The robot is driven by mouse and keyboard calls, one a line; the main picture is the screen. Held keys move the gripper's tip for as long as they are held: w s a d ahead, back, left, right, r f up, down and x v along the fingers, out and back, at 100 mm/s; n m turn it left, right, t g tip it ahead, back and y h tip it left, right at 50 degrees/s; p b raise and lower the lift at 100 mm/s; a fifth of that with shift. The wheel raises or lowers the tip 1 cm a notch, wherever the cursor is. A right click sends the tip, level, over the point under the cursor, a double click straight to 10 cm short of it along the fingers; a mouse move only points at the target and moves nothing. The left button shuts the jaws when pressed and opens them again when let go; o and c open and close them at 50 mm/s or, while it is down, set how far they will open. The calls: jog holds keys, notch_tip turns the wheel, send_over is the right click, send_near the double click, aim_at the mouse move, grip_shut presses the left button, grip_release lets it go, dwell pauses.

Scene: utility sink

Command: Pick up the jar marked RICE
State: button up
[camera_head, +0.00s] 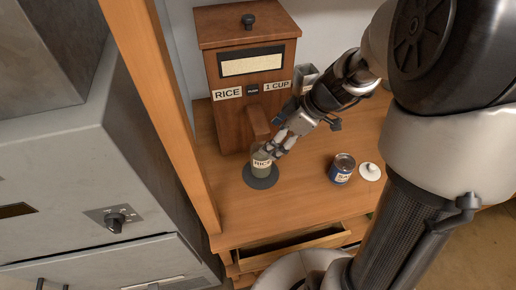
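The jar marked RICE (262,163) stands upright on a dark round pad (261,183) on the wooden counter, below the spout of the wooden dispenser. It looks small and greyish-green with a pale label. My gripper (271,149) reaches down from the upper right, with its fingers at the upper part of the jar. The fingers overlap the jar's top and right side in this view. The view is too small to tell whether they grip it or only stand around it.
The wooden dispenser (247,60), labelled RICE and 1 CUP, stands right behind the jar. A blue jar (342,171) and a white lid (370,171) are to the right. A wooden post (156,90) rises at left. A drawer (292,246) is open below the counter's front edge.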

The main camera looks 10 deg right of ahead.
aim_at(261, 161)
jog(key=b+x, duration=0.1)
jog(key=x, duration=0.5)
jog(key=shift+s+f, duration=0.25)
jog(key=shift+f, duration=0.2)
jog(key=shift+c, duration=0.4)
jog(key=c, duration=1.6)
